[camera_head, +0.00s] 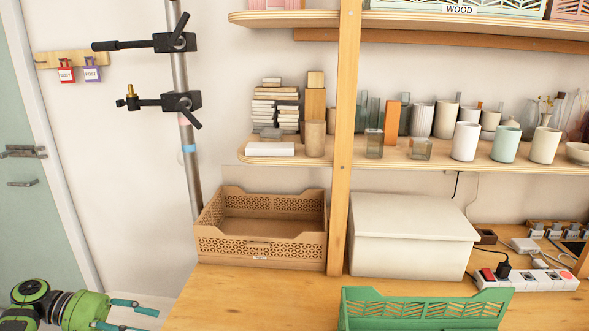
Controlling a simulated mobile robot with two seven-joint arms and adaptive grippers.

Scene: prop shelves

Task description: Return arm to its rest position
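My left arm, green and black, comes in at the bottom left corner. Its gripper (148,320) has two teal fingers pointing right and spread apart, with nothing between them. The lower finger is partly cut off by the bottom edge of the picture. The gripper is left of the wooden table (225,297), apart from the things on it. My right arm and gripper are not in view.
A tan crate (262,247), a white lidded box (410,240) and a green crate (425,307) stand on the table. A metal pole (185,150) with clamps rises behind. A shelf (400,160) holds cups and blocks. A power strip (527,279) lies right.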

